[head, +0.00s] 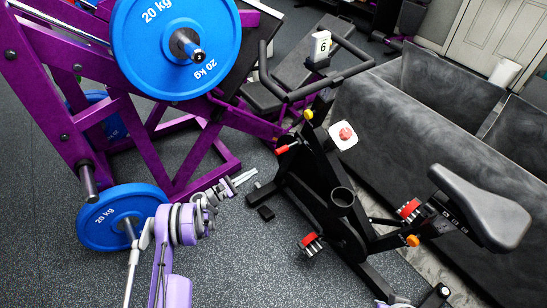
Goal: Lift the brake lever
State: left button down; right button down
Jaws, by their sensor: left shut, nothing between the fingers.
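The black exercise bike (345,225) stands right of centre. A short lever with a red grip (287,148), which looks like the brake lever, sticks out to the left from its frame below the handlebar. A white plate with a red knob (346,133) sits to its right, and a yellow knob (308,114) is above. My left gripper (248,177) is shut and empty, to the left of and below the red grip in the picture, apart from it.
A purple rack with blue 20 kg plates (150,60) stands close behind and left of my left arm. A grey sofa-like block (400,120) is behind the bike. The bike's saddle (480,205) juts out at right. Dark floor (60,260) is open at lower left.

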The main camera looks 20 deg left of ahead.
aim_at(284, 149)
pick_arm(q)
jog(key=w+d+r, duration=0.5)
jog(key=w+d, duration=0.2)
jog(key=shift+w+d, duration=0.2)
jog(key=shift+d, duration=0.1)
dwell(0.6)
jog(key=shift+s+d+r+y, duration=0.15)
jog(key=shift+r+y, duration=0.15)
jog(key=shift+y, duration=0.1)
